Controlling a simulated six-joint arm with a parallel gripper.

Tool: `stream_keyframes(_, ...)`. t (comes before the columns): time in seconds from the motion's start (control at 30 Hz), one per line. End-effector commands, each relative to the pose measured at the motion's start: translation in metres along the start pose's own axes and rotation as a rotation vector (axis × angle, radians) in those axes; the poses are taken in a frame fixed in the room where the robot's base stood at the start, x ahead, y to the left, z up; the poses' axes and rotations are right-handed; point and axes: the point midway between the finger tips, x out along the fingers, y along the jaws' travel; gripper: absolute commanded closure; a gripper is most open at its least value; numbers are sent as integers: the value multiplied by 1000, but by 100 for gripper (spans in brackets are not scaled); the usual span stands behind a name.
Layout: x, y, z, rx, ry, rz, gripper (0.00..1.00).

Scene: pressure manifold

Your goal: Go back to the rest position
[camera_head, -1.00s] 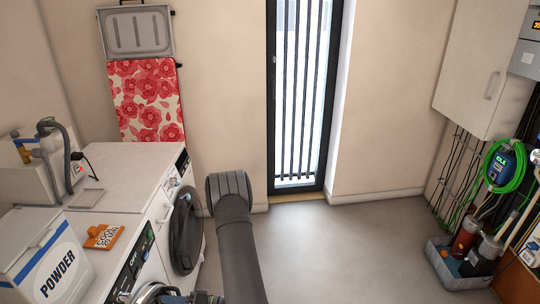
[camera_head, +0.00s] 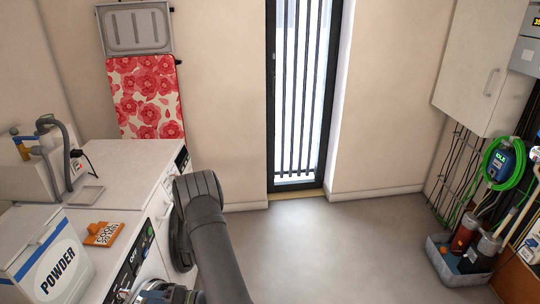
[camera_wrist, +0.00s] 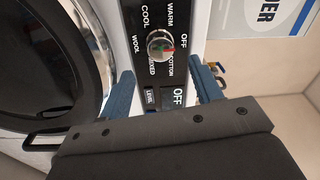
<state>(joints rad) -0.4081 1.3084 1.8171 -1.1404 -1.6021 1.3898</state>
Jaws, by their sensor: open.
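My gripper (camera_wrist: 162,70) shows in the wrist view with its two blue fingers spread apart and nothing held between them. A round silver dial (camera_wrist: 160,44) with a red mark sits on the black machine panel (camera_wrist: 150,15), seen between and beyond the fingertips. The fingers look apart from the dial, though the exact gap is hard to judge. Printed words such as WARM, COOL, WOOL and COTTON surround the dial. A small display (camera_wrist: 178,97) below it reads OFF. In the head view my arm bends at the lower middle, and the fingers cannot be made out.
Two white front-loading machines stand at the left, carrying a POWDER box (camera_head: 47,262) and an orange tag (camera_head: 103,234). A round machine door (camera_wrist: 45,60) is close to the left finger. The grey floor (camera_head: 310,245) is clear. A grey bin (camera_head: 445,272) stands at the right.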

Motion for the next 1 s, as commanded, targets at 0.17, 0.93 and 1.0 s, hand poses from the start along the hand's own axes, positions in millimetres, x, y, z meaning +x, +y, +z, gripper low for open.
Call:
stream_keyframes(0.17, 32, 0, 1, -2, -4, -1, 41)
stream_keyframes(0.93, 73, 0, 0, -450, -15, -13, 41)
stream_keyframes(1.0, 73, 0, 0, -509, -17, -14, 41)
